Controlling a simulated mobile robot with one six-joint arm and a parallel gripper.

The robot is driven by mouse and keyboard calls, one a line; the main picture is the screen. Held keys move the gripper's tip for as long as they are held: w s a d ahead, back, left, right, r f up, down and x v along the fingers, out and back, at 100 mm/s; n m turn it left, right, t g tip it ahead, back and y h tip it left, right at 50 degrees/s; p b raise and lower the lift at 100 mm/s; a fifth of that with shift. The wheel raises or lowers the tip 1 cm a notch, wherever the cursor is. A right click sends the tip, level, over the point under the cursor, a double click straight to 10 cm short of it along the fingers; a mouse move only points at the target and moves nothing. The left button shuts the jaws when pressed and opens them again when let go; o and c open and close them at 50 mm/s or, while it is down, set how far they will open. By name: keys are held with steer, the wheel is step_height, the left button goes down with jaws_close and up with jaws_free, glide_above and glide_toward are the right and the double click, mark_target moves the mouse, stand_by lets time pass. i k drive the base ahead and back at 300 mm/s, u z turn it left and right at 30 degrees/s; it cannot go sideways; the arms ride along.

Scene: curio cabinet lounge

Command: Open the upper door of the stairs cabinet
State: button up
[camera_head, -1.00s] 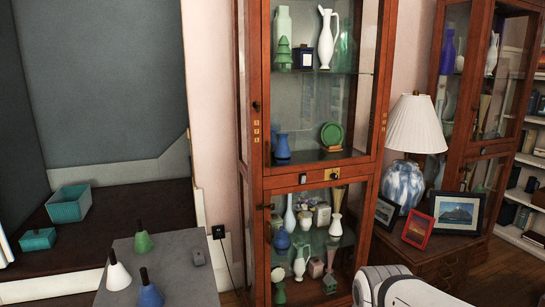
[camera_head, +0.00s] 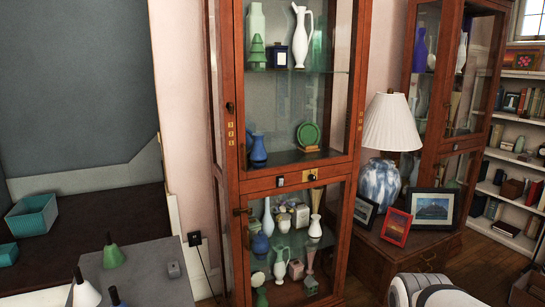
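A tall red-brown wooden cabinet with glass doors (camera_head: 238,170) stands in the middle. Its upper door (camera_head: 353,100) looks shut, with a small dark knob (camera_head: 229,107) on the left stile and small gold marks below it. Its lower glass door (camera_head: 344,235) also looks shut, with a dark knob at its upper left. A similar cabinet (camera_head: 434,150) stands farther back at the right, partly behind a lamp. I cannot tell from the frames which is the stairs cabinet. Only a white rounded part of my arm shows at the bottom right; my gripper is out of view.
A low wooden table (camera_head: 408,257) with a lamp (camera_head: 391,125) and several framed pictures stands right of the near cabinet. A grey-topped table (camera_head: 150,275) with cone-shaped pieces is at lower left. Vases fill the cabinet shelves. Bare floor (camera_head: 485,268) shows at lower right.

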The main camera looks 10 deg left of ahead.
mark_target(237, 8)
steer(key=u, duration=0.05)
steer(key=i, duration=0.95)
steer(key=z, duration=0.05)
